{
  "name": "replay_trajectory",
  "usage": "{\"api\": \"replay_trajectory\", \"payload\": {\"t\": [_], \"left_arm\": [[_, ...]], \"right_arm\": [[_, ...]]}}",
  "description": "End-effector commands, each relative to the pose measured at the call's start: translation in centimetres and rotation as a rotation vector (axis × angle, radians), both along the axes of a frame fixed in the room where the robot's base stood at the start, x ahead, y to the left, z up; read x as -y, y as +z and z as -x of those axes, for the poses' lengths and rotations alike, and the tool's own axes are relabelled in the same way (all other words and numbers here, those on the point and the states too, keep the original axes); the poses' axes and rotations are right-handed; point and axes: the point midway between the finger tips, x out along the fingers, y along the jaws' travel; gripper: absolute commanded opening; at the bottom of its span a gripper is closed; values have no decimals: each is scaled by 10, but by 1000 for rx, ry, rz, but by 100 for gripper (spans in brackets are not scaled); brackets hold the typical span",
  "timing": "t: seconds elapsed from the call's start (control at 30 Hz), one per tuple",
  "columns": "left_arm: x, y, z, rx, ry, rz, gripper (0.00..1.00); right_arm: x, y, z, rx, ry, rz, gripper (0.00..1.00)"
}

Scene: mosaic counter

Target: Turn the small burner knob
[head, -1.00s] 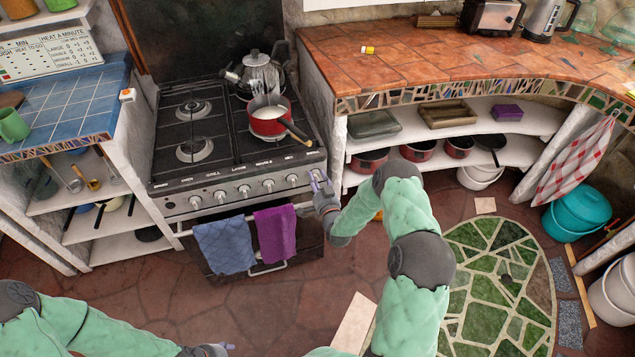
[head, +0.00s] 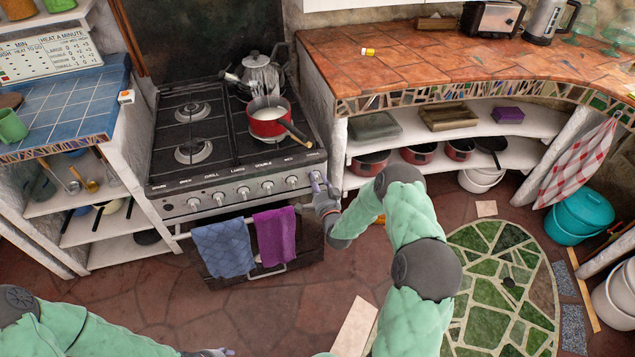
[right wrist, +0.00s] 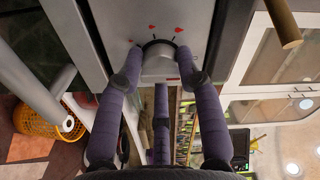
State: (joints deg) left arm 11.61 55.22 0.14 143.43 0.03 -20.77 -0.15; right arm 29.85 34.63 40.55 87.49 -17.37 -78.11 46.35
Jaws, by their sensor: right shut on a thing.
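The stove (head: 240,195) has a row of several pale knobs along its front panel. My right gripper (head: 317,182) is at the rightmost knob. In the right wrist view, my right gripper (right wrist: 160,66) has its purple fingers closed on both sides of this pale round burner knob (right wrist: 160,67). Red marks surround the knob on the grey panel. The lettering above the knobs is too small to read surely, and the fingers partly cover the knob. My left gripper (head: 214,352) is low at the picture's bottom edge, away from the stove; its fingers are barely visible.
A red pot (head: 268,121) with a wooden-handled spoon and a metal kettle (head: 262,72) stand on the hob. Blue (head: 224,247) and purple (head: 275,234) towels hang from the oven rail. White shelves (head: 430,140) stand to the right.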

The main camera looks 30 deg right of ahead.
Motion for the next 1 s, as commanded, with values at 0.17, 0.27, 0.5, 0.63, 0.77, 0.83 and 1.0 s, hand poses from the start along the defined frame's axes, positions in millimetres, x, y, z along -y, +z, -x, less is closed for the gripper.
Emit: {"api": "replay_trajectory", "payload": {"t": [0.17,0.27,0.5,0.63,0.77,0.83,1.0], "left_arm": [[0,0,0,0,0,0,53],[0,0,0,0,0,0,53],[0,0,0,0,0,0,53],[0,0,0,0,0,0,53],[0,0,0,0,0,0,53],[0,0,0,0,0,0,53],[0,0,0,0,0,0,53]], "right_arm": [[-5,-4,1,-10,10,-4,4],[-5,-4,1,-8,10,-4,53],[-3,-2,0,-4,6,-1,60],[-2,-1,1,-3,4,-1,60],[-4,-2,9,-4,3,-1,60],[-5,-1,19,-4,3,-1,60],[-14,-1,51,-6,2,-2,60]]}}
